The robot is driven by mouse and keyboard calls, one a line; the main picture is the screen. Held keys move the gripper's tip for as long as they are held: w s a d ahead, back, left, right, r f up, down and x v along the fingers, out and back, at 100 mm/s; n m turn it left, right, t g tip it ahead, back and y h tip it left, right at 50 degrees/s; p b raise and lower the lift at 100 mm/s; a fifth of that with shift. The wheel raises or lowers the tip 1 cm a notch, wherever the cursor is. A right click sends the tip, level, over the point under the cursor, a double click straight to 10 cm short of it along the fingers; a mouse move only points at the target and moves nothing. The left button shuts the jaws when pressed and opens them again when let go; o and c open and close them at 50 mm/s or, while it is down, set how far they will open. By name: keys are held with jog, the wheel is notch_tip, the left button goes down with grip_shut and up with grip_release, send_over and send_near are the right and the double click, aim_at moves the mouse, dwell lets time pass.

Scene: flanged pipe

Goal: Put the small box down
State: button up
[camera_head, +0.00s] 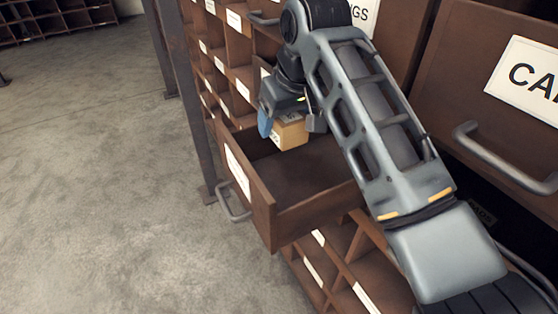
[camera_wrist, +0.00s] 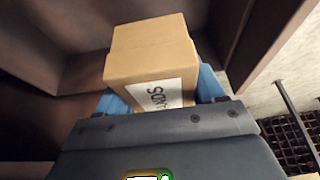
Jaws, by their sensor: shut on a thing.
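The small box (camera_head: 290,133) is tan cardboard with a white label. My gripper (camera_head: 288,122) is shut on it, with a blue finger showing on its left side in the head view. The box is over the open brown drawer (camera_head: 262,215), towards its back left part. In the wrist view the box (camera_wrist: 150,55) sits between the blue fingers of my gripper (camera_wrist: 160,88), with part of its label showing dark letters. The drawer's inside shows beyond the box. I cannot tell whether the box touches the drawer floor.
The brown cabinet has several labelled cubbyholes (camera_head: 238,50) behind the drawer and more below it. A closed drawer with a metal handle (camera_head: 505,165) stands at the right. The drawer floor (camera_head: 300,175) is bare near the front. Concrete floor (camera_head: 100,170) lies open at the left.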

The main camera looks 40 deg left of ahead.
aim_at(296, 134)
jog(key=shift+s+d+f+b, duration=0.1)
jog(key=shift+d+f+b, duration=0.15)
jog(key=shift+f, duration=0.2)
notch_tip(296, 134, down, 11)
jog(key=b, duration=1.1)
jog(key=shift+a+r, duration=0.1)
jog(key=shift+r, duration=0.25)
jog(key=o, duration=1.3)
jog(key=p+v, duration=0.2)
jog(key=v, duration=1)
